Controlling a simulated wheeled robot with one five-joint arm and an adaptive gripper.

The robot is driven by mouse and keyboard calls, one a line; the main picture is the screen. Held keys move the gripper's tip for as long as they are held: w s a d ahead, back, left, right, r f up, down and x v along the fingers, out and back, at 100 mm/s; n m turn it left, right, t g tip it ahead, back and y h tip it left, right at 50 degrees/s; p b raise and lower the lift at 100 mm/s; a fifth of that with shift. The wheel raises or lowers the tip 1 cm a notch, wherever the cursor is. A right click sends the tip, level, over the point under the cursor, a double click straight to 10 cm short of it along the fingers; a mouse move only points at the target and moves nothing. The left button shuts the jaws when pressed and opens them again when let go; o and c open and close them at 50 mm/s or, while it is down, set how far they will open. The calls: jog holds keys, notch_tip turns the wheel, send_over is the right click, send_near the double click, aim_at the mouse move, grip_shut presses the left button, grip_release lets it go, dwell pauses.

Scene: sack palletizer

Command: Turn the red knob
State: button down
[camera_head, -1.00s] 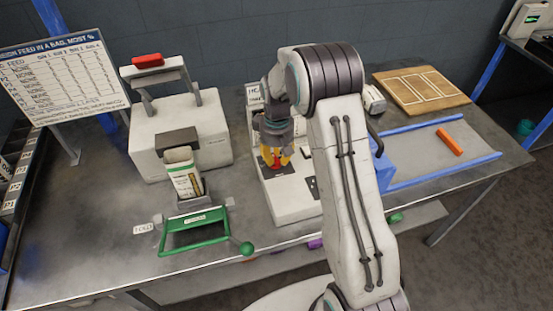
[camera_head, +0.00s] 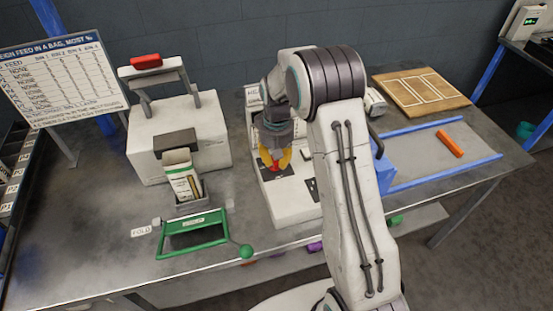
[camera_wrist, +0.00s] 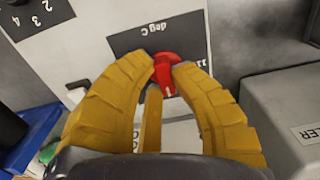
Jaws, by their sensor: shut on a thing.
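The red knob (camera_wrist: 166,72) sits on a dark dial plate (camera_wrist: 130,40) marked "deg C" on a white panel box. In the wrist view the yellow fingers of my gripper (camera_wrist: 163,80) close on the knob from both sides. In the head view my gripper (camera_head: 274,162) points down at the panel box (camera_head: 295,204), with the knob mostly hidden between the fingers. A white line shows on the knob, and part of a number shows at the plate's right.
A white machine with a red-topped handle (camera_head: 178,130) and a bag (camera_head: 183,182) stands left. A green frame (camera_head: 195,236) lies in front of it. A blue-railed track with an orange block (camera_head: 450,143) and a wooden board (camera_head: 420,91) are at right.

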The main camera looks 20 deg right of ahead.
jog(key=shift+f, duration=0.1)
jog(key=c, duration=1.1)
grip_release()
jog(key=shift+o, duration=0.2)
notch_tip(320, 180, up, 12)
